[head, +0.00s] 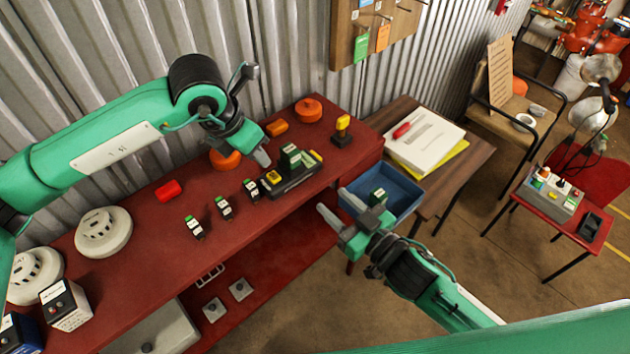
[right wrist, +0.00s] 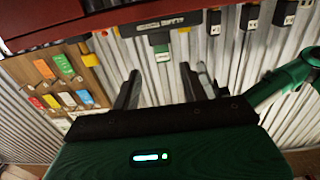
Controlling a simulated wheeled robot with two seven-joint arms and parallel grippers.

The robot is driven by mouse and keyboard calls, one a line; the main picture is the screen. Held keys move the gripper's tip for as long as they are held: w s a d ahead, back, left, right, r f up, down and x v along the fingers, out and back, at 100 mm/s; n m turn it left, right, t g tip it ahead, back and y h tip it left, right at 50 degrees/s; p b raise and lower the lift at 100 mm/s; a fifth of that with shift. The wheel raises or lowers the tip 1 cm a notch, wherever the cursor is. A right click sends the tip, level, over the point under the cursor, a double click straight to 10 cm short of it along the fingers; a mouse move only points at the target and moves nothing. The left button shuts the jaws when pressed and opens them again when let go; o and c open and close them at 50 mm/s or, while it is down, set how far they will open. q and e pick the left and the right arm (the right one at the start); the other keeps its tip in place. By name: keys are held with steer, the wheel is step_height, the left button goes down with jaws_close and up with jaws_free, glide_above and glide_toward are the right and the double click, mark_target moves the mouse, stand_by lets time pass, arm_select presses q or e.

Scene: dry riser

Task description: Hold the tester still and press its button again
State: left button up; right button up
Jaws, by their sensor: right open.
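The tester (head: 296,184) is a dark block on the red bench, with a square yellow button (head: 272,177) at its left end and a green-and-white module (head: 290,157) standing in it. In the right wrist view the tester (right wrist: 160,24) shows at the top, upside down, its lettered side towards me. My left gripper (head: 262,157) is low beside the tester's left end, behind the button; contact and jaw gap are unclear. My right gripper (head: 328,219) is open and empty, in front of the bench edge and apart from the tester; its fingers also show in the right wrist view (right wrist: 160,90).
Several small black modules with green-white labels (head: 224,207) stand on the bench left of the tester. A blue tray (head: 408,204) holding one module is beside my right gripper. A yellow-topped stand (head: 342,130) and orange pieces (head: 308,110) are behind. Smoke detectors (head: 103,231) lie left.

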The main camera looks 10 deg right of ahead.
mark_target(298, 169)
steer(key=x, duration=1.2)
steer(key=shift+w+f, duration=0.1)
steer(key=shift+w, duration=0.1)
steer(key=c, duration=0.8)
arm_select(q)
jaws_close()
stand_by(0.7)
